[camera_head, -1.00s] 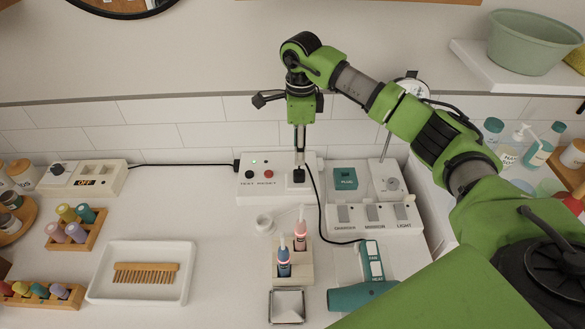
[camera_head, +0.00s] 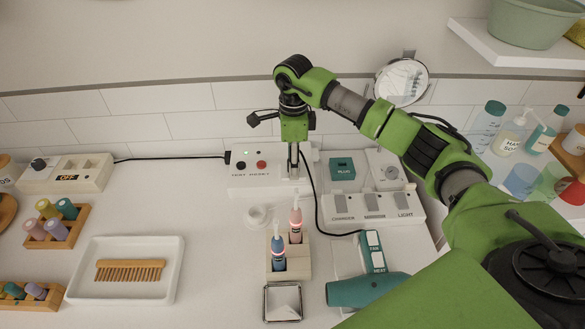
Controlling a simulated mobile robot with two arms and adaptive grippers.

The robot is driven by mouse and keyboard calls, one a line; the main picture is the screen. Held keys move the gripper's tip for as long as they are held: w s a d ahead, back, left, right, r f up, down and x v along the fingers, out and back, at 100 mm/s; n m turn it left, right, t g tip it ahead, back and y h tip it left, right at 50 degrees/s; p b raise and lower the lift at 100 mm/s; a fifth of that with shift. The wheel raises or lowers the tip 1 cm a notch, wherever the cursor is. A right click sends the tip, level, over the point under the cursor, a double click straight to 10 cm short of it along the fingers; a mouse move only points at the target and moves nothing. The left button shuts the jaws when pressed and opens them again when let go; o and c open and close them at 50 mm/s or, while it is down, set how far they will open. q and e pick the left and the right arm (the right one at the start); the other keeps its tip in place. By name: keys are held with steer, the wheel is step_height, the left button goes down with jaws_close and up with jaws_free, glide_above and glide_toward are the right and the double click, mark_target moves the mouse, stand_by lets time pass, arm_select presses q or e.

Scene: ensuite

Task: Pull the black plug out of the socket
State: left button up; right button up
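The white socket box (camera_head: 241,183) stands against the tiled wall, with a black and a red button on top. My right gripper (camera_head: 293,174) points down at the right part of this box, its fingertips at the box top. The black plug is hidden at the fingers. A black cord (camera_head: 312,190) comes out beside them and curves down toward the teal hair dryer (camera_head: 352,291). The fingers look close together, but I cannot tell whether they are shut on the plug. My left gripper is out of view.
Two toothbrushes stand in a wooden holder (camera_head: 276,265) just in front of the box. A switch panel (camera_head: 359,221), a teal block (camera_head: 342,168) and a round mirror (camera_head: 402,82) are to the right.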

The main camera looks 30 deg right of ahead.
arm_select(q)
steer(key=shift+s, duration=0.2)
arm_select(e)
steer(key=shift+r, duration=0.1)
steer(key=c, duration=0.4)
jaws_close()
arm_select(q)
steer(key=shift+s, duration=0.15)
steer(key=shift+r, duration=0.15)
arm_select(e)
steer(key=shift+r, duration=0.2)
steer(key=shift+w+r+p, duration=0.15)
steer(key=shift+r+p, duration=0.05)
steer(key=shift+p, duration=0.1)
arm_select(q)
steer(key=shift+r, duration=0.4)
arm_select(e)
steer(key=shift+r, duration=0.55)
arm_select(q)
steer(key=shift+p, duration=0.3)
arm_select(e)
steer(key=shift+r, duration=0.1)
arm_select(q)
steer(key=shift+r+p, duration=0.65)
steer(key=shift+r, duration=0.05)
arm_select(e)
steer(key=shift+r, duration=1)
